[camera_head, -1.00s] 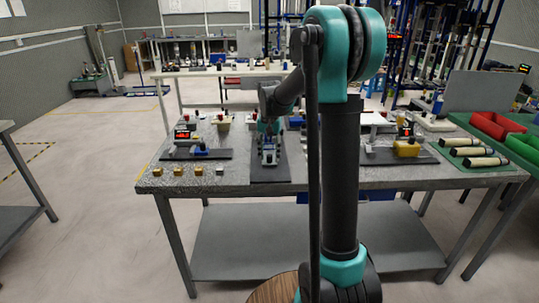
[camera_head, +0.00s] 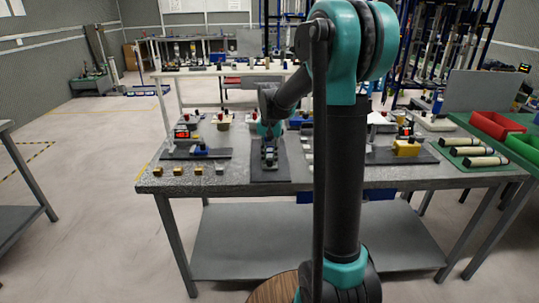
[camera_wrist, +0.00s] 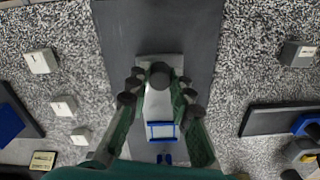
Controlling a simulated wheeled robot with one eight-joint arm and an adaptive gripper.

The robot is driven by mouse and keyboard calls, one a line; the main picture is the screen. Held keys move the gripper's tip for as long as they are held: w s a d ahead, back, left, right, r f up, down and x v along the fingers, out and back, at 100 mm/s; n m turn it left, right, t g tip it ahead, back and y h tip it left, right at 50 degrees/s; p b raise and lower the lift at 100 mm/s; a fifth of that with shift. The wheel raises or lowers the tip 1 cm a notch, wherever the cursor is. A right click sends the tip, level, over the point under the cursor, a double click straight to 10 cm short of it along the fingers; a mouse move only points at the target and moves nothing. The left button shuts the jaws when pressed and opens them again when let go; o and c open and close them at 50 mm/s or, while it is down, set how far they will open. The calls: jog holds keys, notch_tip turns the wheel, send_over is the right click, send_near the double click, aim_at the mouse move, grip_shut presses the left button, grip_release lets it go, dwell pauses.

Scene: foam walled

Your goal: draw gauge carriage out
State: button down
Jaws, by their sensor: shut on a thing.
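The gauge carriage (camera_wrist: 158,103) is a pale grey block with a dark round knob on top and a blue frame at its lower end in the wrist view. It sits over a long dark plate (camera_wrist: 115,25). My gripper (camera_wrist: 160,82) has its two fingers on either side of the carriage and is shut on it around the knob. In the head view my gripper (camera_head: 269,156) is above the dark plate (camera_head: 270,175) on the table. There the gripper hides most of the carriage. The exact finger contact is hard to see.
The speckled table (camera_head: 236,178) carries small yellow and grey blocks in front. A fixture with a blue part (camera_head: 200,150) stands left of the plate, and a yellow block (camera_head: 407,148) on a dark base stands right. Red and green bins (camera_head: 495,125) are far right.

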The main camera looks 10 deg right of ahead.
jog(key=s+a, duration=0.1)
jog(key=s, duration=0.9)
jog(key=shift+a, duration=0.15)
jog(key=c, duration=1.3)
grip_release()
jog(key=shift+c, duration=0.2)
jog(key=shift+r, duration=0.1)
notch_tip(320, 180, up, 12)
jog(key=s+d+f+n+t, duration=0.2)
jog(key=s+d+f, duration=0.1)
jog(key=s+f, duration=0.5)
jog(key=s+d+f+n+t, duration=0.2)
jog(key=s+f, duration=0.5)
jog(key=f, duration=0.6)
jog(key=shift+s+d, duration=0.35)
jog(key=shift+d, duration=0.3)
